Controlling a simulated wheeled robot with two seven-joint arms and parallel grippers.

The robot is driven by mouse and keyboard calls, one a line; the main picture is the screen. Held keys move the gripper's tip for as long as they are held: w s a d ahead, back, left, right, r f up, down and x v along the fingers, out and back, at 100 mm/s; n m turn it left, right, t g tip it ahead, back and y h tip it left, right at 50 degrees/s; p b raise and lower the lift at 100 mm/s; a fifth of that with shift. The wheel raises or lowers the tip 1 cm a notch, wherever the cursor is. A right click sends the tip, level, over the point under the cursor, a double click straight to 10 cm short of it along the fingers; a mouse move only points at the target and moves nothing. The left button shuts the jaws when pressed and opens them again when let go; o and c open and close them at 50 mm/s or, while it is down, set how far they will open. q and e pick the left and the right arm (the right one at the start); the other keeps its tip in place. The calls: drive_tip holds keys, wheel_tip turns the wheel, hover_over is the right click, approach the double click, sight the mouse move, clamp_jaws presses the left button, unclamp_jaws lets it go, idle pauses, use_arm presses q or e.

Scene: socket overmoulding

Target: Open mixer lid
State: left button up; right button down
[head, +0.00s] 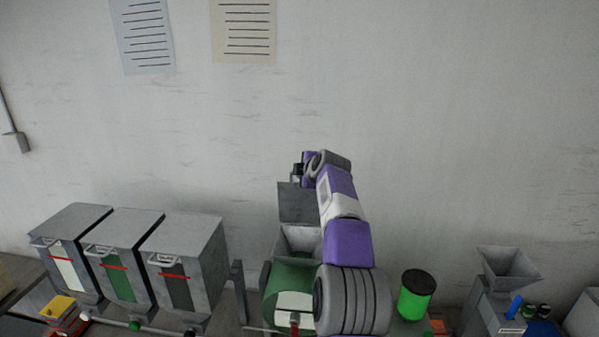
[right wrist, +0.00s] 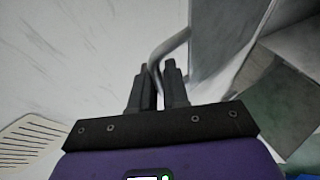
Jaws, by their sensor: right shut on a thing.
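The mixer (head: 285,280) is a green drum with a grey square hopper (head: 298,240) on top, partly hidden behind my right arm. Its grey lid (head: 297,203) stands raised, roughly upright, above the hopper's back edge, and the hopper mouth is open. My right gripper (head: 298,170) is at the top of the raised lid. In the right wrist view the two dark fingers (right wrist: 159,82) are shut on the bent metal lid handle (right wrist: 170,45), with the lid panel (right wrist: 212,30) to the right. My left gripper is in no view.
Three grey lidded bins (head: 125,255) with front handles stand at the left. A green jar with a black top (head: 416,295) stands right of the mixer. A grey funnel hopper (head: 508,268) is further right. The wall is close behind the mixer.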

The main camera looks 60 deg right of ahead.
drive_tip(key=shift+f, duration=0.1)
drive_tip(key=c, duration=1.2)
unclamp_jaws()
drive_tip(key=b+v, duration=0.2)
drive_tip(key=v, duration=0.5)
drive_tip(key=shift+s+a, duration=0.15)
